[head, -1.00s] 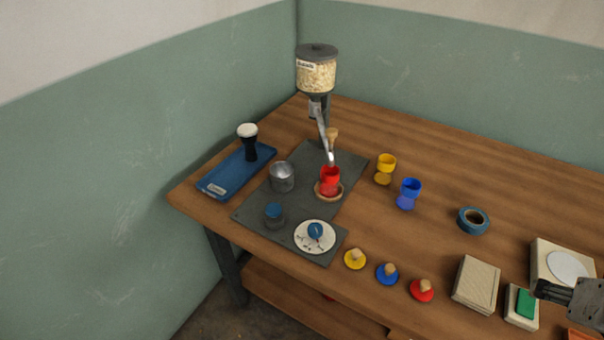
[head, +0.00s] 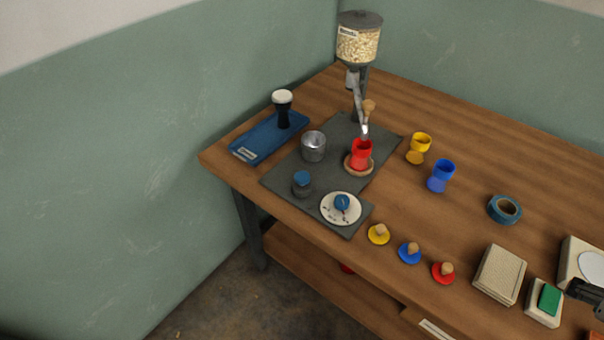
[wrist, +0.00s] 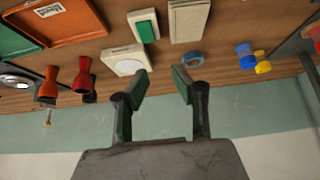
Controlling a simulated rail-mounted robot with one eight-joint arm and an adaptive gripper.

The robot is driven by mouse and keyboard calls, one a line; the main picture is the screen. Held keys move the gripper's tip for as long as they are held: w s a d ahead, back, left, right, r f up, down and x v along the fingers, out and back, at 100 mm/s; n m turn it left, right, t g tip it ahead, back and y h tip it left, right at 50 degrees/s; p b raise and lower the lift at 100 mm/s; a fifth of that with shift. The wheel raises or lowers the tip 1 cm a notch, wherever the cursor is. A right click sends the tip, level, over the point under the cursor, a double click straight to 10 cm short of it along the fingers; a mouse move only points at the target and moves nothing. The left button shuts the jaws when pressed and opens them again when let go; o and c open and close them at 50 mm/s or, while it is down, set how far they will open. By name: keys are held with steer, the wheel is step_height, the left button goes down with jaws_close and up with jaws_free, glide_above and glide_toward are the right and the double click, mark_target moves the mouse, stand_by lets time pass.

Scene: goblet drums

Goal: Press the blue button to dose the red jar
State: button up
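The red jar (head: 361,153) stands upright on a round wooden coaster (head: 347,164), below the spout of a grain-filled dispenser (head: 358,45). A blue button (head: 302,177) tops a short dark cylinder on the grey mat (head: 273,178). A blue dial knob (head: 342,202) sits on a white marked disc to its right. My gripper (wrist: 160,80) is open and empty in the wrist view, fingers apart. In the head view only a dark part of my arm shows at the right edge, far from the button and jar.
A metal cup (head: 314,147) stands on the mat, and a blue tray (head: 251,147) holds a black goblet drum. Yellow, blue and red knobbed lids (head: 409,253) line the front edge. Yellow and blue goblets and a teal tape roll (head: 505,209) stand to the right.

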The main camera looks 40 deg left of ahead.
jaws_close()
stand_by(1.1)
